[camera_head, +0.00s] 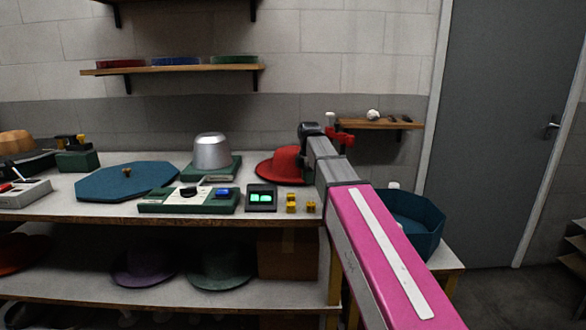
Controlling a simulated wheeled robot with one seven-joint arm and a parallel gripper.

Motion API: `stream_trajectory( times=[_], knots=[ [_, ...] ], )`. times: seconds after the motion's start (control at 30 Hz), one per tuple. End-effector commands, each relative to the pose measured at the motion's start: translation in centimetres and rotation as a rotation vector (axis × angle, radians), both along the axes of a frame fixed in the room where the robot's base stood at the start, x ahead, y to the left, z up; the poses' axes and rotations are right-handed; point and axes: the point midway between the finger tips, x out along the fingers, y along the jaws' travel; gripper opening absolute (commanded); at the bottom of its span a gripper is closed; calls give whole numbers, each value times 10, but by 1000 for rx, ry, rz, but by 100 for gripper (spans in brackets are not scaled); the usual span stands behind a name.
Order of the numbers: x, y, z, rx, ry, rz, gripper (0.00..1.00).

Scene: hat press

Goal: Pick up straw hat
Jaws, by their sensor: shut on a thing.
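No hat that is clearly straw shows in the head view. A tan rounded form (15,143) at the far left edge is partly cut off, and I cannot tell whether it is a straw hat or a wooden block. A red hat (280,166) lies at the back of the workbench, its right side covered by my arm. My pink and grey arm reaches from the lower right up over the bench's right end.
The bench (60,210) holds a metal dome (211,151), a blue octagonal board (128,182), a green control box (190,200) and small yellow blocks (291,204). Hats lie on the lower shelf (80,285). A blue bin (425,232) stands right, near a grey door (510,130).

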Motion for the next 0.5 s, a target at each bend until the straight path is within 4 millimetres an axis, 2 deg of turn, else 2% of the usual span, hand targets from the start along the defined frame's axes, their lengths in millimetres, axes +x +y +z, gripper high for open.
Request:
stream_trajectory(
  times=[0.27, 0.5],
  knots=[
    [1, 0, 7, 0, -1, 0, 0],
    [2, 0, 44, 0, -3, 0, 0]
  ],
)
